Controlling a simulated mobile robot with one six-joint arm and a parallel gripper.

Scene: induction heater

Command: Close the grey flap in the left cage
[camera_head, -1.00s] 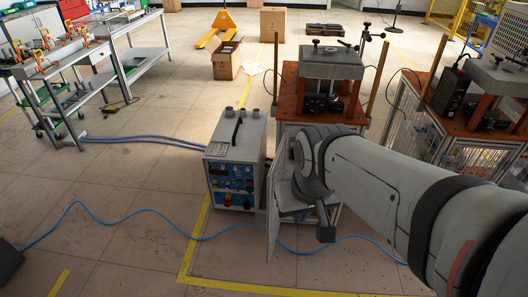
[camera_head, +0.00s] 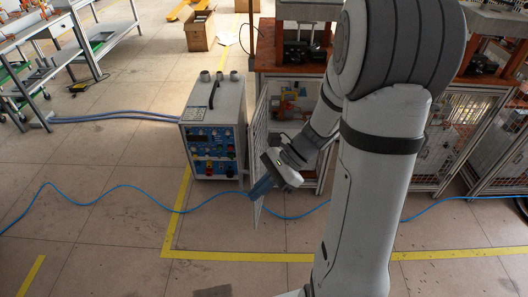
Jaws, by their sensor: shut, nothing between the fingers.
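The grey flap (camera_head: 257,135) is a thin mesh door on the left cage (camera_head: 290,72), which has an orange-brown top. The flap stands open, swung out towards me and seen nearly edge-on. The cage's front opening shows to its right, with small parts inside. My gripper (camera_head: 259,189) is shut and empty, with its dark blue-grey fingers across the lower part of the flap. I cannot tell whether they touch it. My arm hides the right side of the cage front.
A grey and blue heater box (camera_head: 214,130) stands close left of the flap. A blue cable (camera_head: 110,188) runs over the floor beneath it. A second mesh cage (camera_head: 455,140) stands to the right, behind my arm. The floor in front, around the yellow line (camera_head: 210,254), is mostly clear.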

